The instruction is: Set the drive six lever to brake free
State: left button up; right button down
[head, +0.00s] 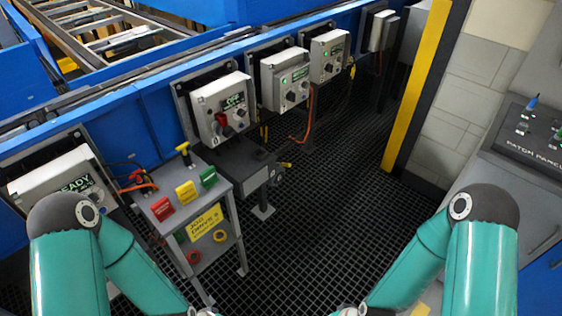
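A small grey stand (229,188) carries a yellow sign (204,223) that seems to read "JOG DRIVE 6". A yellow-topped handle (183,148) stands upright at the stand's back edge. A dark motor unit (236,160) sits behind the stand, with a small yellow piece (286,165) sticking out at its right end. I cannot tell which of these is the drive six lever, and no brake free marking is readable. Both my arms come in from the bottom corners. Their grippers are below the picture's lower edge.
Red (162,209), yellow (186,192) and green (208,178) blocks stand on the stand's top. Control boxes (221,105) line the blue conveyor frame (150,95). A yellow post (414,85) and a patch panel (535,140) are at right. The grated floor (320,200) is clear in the middle.

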aim_at(199, 95)
jog(key=u, duration=0.35)
jog(key=i, duration=1)
jog(key=u, duration=0.4)
